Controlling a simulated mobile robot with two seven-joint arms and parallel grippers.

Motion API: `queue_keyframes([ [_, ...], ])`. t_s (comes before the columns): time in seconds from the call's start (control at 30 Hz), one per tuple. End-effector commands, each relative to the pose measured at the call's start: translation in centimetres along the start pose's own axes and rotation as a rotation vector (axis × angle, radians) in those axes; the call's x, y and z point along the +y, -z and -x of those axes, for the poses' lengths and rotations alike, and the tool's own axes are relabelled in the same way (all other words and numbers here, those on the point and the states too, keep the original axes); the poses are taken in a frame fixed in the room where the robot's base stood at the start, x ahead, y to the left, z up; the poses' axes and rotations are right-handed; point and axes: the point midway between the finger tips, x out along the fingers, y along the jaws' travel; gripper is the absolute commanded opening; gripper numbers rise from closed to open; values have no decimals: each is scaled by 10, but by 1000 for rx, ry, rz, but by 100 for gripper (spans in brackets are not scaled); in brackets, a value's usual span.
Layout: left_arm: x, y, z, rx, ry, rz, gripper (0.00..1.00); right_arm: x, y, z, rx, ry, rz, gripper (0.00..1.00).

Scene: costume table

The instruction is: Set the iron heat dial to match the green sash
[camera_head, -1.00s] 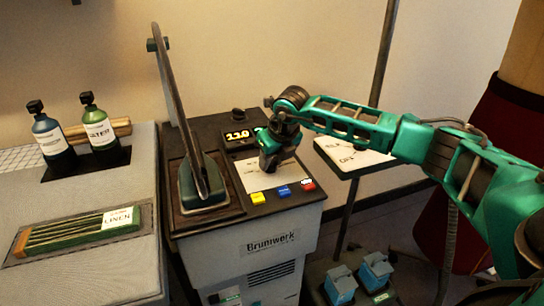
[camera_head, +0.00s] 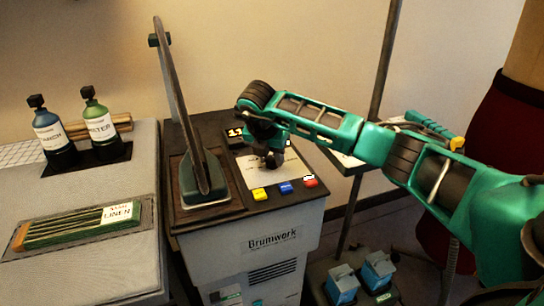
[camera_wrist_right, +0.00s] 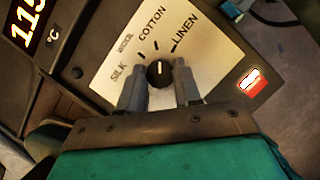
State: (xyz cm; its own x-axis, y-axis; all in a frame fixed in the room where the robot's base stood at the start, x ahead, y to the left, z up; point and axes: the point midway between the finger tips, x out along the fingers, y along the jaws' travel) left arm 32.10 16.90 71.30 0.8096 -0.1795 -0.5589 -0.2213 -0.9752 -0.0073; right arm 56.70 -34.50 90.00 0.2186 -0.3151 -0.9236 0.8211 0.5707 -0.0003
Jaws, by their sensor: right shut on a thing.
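The green sash (camera_head: 65,231) lies folded in a tray on the left, with a white tag that reads LINEN. The round black heat dial (camera_wrist_right: 159,74) sits on a pale panel (camera_wrist_right: 105,75) marked SILK, WOOL, COTTON and LINEN. Its white mark points up in the wrist view, near the ticks below COTTON; I cannot tell the exact alignment. My right gripper (camera_head: 273,158) is over the panel, its fingers (camera_wrist_right: 159,82) shut on the dial from both sides. The display (camera_wrist_right: 25,25) reads about 115 °C, partly cut off. My left gripper is not in view.
An upright iron (camera_head: 202,182) stands on the station left of the panel. Yellow (camera_head: 259,194), blue (camera_head: 285,188) and red (camera_head: 310,182) buttons line the front edge. Two bottles (camera_head: 100,126) stand behind the sash. A pole (camera_head: 372,120) rises at the right.

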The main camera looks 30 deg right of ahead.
Motion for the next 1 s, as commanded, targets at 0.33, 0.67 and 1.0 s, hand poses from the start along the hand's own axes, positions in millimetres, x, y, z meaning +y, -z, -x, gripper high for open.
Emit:
queue_keyframes([
  [0.33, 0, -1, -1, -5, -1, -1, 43, 2, 0, 0, 1, 113, -270, 3],
  [0.67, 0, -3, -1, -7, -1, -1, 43, 3, 0, 0, 1, 178, -426, 3],
  [1.0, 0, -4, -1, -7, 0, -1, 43, 3, 0, 0, 2, 196, -471, 3],
])
